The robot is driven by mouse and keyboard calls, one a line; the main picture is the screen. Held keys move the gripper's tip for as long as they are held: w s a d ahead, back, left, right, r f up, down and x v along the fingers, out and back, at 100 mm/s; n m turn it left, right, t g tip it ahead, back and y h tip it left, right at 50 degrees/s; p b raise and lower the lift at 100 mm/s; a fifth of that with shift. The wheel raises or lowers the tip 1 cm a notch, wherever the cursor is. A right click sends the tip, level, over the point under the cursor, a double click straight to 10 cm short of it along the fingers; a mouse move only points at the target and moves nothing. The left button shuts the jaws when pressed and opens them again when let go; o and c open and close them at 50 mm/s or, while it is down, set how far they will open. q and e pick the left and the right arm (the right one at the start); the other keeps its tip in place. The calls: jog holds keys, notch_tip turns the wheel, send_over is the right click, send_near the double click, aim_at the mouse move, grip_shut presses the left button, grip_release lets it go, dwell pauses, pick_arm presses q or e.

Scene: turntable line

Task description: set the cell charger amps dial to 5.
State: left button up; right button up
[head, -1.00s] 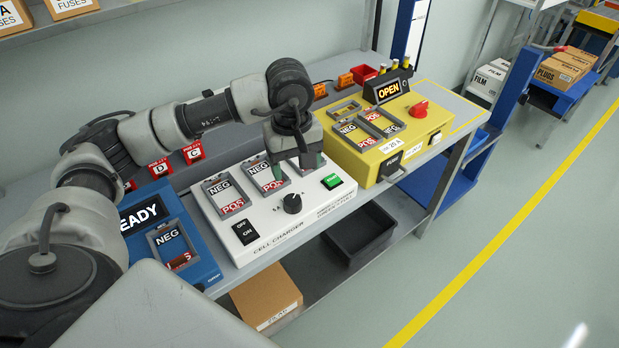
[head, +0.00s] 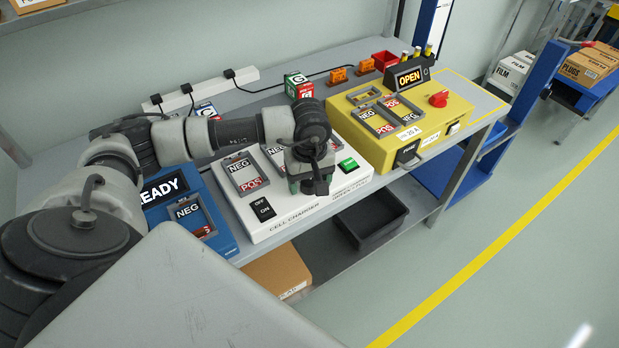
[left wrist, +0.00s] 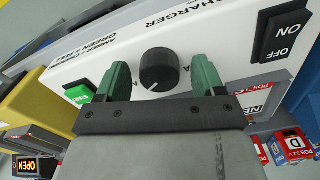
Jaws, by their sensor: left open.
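The white cell charger (head: 288,226) stands on the bench between a blue unit and a yellow unit. Its black amps dial (left wrist: 158,70) shows in the left wrist view, with a light pointer line on its face; the scale figures are too small to read. In the head view the dial is hidden behind my left gripper (head: 309,186). In the left wrist view my left gripper (left wrist: 163,82) is open, with one green finger on each side of the dial. I cannot tell whether the fingers touch it. My right gripper is not in view.
The charger's green start button (left wrist: 80,94) and black on/off switch (left wrist: 283,36) lie to either side of the dial. The yellow unit (head: 440,117) stands to the right, the blue READY unit (head: 222,239) to the left. A black bin (head: 371,219) sits below.

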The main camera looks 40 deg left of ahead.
pick_arm(q)
jog(key=c, duration=0.9)
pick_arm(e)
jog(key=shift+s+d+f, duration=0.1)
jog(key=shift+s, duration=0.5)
